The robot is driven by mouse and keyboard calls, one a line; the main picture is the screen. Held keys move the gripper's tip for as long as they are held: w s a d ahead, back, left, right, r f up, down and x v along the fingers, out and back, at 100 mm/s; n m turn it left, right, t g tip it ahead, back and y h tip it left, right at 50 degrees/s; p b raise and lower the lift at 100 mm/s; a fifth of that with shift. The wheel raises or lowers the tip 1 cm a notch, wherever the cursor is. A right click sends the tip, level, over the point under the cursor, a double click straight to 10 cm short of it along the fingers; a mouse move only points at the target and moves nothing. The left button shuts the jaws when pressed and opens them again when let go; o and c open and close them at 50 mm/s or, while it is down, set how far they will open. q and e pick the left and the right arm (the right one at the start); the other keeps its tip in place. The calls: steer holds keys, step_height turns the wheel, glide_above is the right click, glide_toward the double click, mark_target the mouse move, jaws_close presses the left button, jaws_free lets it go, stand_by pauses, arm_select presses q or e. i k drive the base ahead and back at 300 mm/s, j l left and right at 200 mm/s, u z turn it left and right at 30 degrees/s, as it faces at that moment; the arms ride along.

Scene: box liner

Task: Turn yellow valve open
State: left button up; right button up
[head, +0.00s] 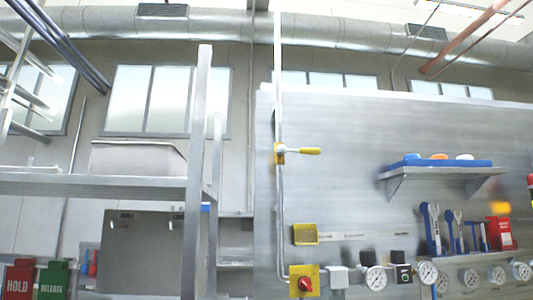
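In the head view, a yellow valve (280,153) sits on a thin vertical pipe at the left part of a large grey metal panel. Its yellow-tipped lever (304,151) points to the right, level and square to the pipe. Neither of my grippers shows in this view.
A red knob on a yellow plate (304,283) and several gauges (376,278) line the panel's bottom. A shelf (440,172) with blue tray and tools hang at the right. A metal rack post (200,160) stands left of the valve. The panel around the lever is bare.

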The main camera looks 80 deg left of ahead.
mark_target(281, 150)
steer(key=i+u, duration=0.1)
steer(key=u, duration=2.9)
steer(key=l+u, duration=0.4)
steer(key=k+l+u, duration=0.1)
steer(key=l+u, duration=0.25)
steer(key=k+l+u, duration=0.2)
steer(key=l, duration=0.2)
steer(key=k+l+u, duration=0.25)
steer(key=l, duration=0.15)
steer(key=k+l+u, duration=0.1)
steer(key=l, duration=0.3)
steer(key=k+l, duration=0.25)
steer(key=l, duration=0.15)
steer(key=i+u, duration=0.05)
